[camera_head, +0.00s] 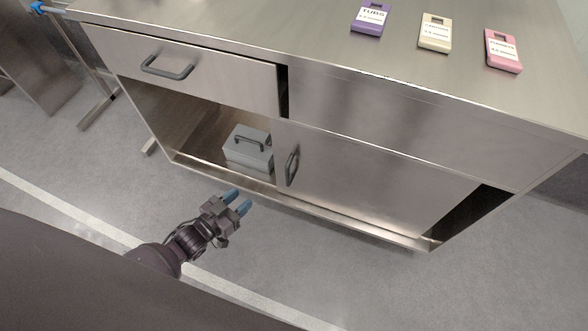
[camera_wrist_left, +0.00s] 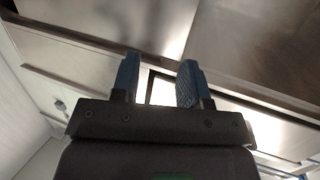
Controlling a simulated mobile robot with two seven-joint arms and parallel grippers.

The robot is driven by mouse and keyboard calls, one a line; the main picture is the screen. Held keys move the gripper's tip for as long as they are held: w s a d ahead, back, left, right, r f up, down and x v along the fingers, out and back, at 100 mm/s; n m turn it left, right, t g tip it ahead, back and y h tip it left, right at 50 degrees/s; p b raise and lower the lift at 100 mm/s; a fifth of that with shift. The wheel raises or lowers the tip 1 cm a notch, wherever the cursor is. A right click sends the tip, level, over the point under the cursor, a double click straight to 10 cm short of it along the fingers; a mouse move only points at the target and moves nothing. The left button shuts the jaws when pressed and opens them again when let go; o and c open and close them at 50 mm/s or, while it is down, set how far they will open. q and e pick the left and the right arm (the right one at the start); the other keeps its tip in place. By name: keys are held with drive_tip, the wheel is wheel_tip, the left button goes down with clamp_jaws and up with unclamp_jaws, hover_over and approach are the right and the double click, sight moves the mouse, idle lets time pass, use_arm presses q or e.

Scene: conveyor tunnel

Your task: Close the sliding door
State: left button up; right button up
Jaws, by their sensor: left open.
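The sliding door (camera_head: 375,185) is a metal panel at the lower front of a steel cabinet, with a dark upright handle (camera_head: 292,168) near its left edge. Left of it the compartment is open, and a narrower dark gap shows at its right end. My left gripper (camera_head: 238,199) has blue fingers, apart and empty. In the head view it is in front of the cabinet's lower edge, below and left of the handle, not touching it. In the left wrist view the open fingers (camera_wrist_left: 157,78) point toward metal surfaces; the handle cannot be made out there. My right gripper is not in view.
A grey box with a handle (camera_head: 248,153) stands inside the open compartment. A drawer (camera_head: 210,80) with a bar handle is above it. Purple (camera_head: 370,17), cream (camera_head: 435,33) and pink (camera_head: 503,51) tags lie on the countertop. The floor in front is clear.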

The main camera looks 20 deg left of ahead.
sight(288, 173)
use_arm(q)
drive_tip(key=w+f+m+h+b, duration=0.35)
drive_tip(key=w+f+b, duration=0.25)
drive_tip(key=w+f, duration=0.4)
drive_tip(key=shift+n+h, duration=0.25)
drive_tip(key=shift+h, duration=0.4)
drive_tip(key=x, duration=0.3)
drive_tip(key=f+b+x, duration=0.1)
drive_tip(key=x, duration=0.3)
drive_tip(key=b+x, duration=0.1)
drive_tip(key=x, duration=0.2)
drive_tip(key=shift+d+f, duration=0.2)
drive_tip(key=shift+d, duration=0.3)
drive_tip(key=shift+w+d, duration=0.1)
drive_tip(key=shift+w, duration=0.05)
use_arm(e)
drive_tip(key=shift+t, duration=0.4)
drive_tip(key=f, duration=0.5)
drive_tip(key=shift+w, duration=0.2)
use_arm(q)
clamp_jaws()
